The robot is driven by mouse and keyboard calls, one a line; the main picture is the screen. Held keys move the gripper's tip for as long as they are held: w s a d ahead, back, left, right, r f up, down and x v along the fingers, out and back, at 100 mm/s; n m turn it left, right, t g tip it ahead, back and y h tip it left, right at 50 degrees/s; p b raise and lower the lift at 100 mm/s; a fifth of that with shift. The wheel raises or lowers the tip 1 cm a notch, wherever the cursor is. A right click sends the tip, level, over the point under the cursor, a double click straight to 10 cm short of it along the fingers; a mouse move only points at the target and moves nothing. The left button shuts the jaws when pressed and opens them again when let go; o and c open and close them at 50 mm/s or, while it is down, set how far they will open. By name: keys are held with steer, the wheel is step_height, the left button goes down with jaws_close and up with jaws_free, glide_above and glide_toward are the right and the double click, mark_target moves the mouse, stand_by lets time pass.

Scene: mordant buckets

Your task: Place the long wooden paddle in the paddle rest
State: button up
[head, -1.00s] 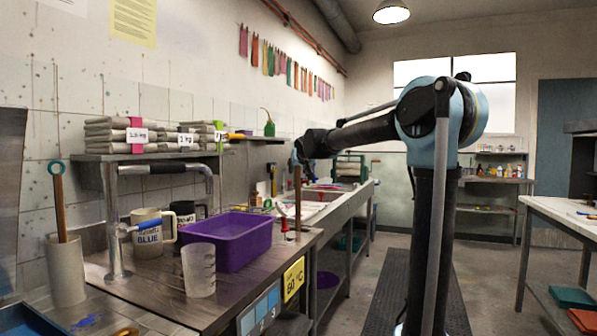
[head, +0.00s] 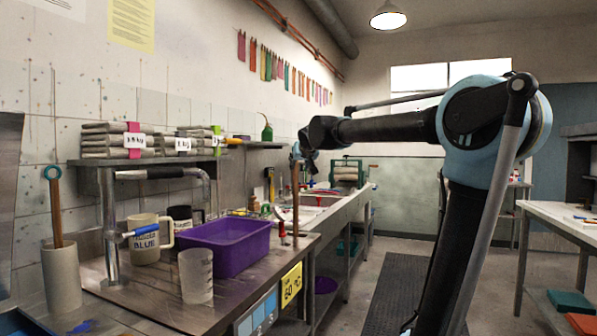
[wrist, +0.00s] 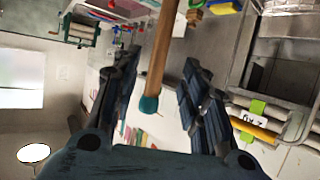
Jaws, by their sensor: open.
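A long wooden paddle (head: 296,205) stands upright beyond the purple tub in the head view. In the wrist view its wooden handle (wrist: 160,55) with a teal end lies between my open fingers. My gripper (wrist: 161,66) shows a clear gap beside the handle on each side. In the head view my gripper (head: 299,152) is small and dark, at the paddle's top; its fingers are hard to make out there. The paddle's lower end is not clear. I cannot identify the paddle rest with certainty.
A pale tube (head: 61,277) at the left holds another wooden stick with a teal ring. A shelf (head: 150,160) carries folded cloth stacks. The floor aisle is free.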

steer(key=v, duration=0.7)
steer(key=s+d+f+m+g+h, duration=0.1)
steer(key=s+d+f+g, duration=0.1)
steer(key=s+d+f, duration=0.5)
steer(key=s+d+f+g+h, duration=0.1)
steer(key=s+d+f+h, duration=0.1)
steer(key=d+f, duration=0.45)
steer(key=s+d+f+m+g+h, duration=0.15)
steer(key=s+d+f, duration=0.3)
steer(key=f, duration=0.45)
steer(key=s+d+f+g, duration=0.2)
steer(key=s+f+g, duration=0.1)
steer(key=s+f, duration=0.9)
steer(key=s+d+f+g+y, duration=0.1)
steer(key=s+d+f+g, duration=0.2)
steer(key=s+f, duration=0.9)
steer(key=shift+d+f, duration=0.35)
steer(key=shift+f, duration=0.55)
